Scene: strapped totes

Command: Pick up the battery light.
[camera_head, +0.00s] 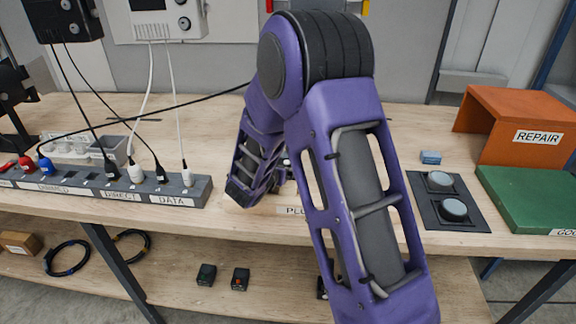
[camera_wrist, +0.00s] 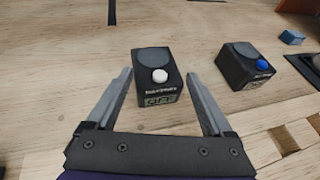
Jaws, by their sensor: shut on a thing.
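A small black box with a white button, a dark round top and a small display (camera_wrist: 153,80) stands between the fingers of my gripper (camera_wrist: 159,75) in the wrist view. In the head view my purple arm hides most of the gripper and the held box.
A blue block (camera_head: 430,157) lies near a black mat with two round discs (camera_head: 463,222). An orange REPAIR box (camera_head: 520,110) and a green board (camera_head: 525,197) stand right. A labelled socket strip (camera_head: 110,188) with cables lies left. Small black boxes (camera_head: 206,274) sit on the lower shelf.

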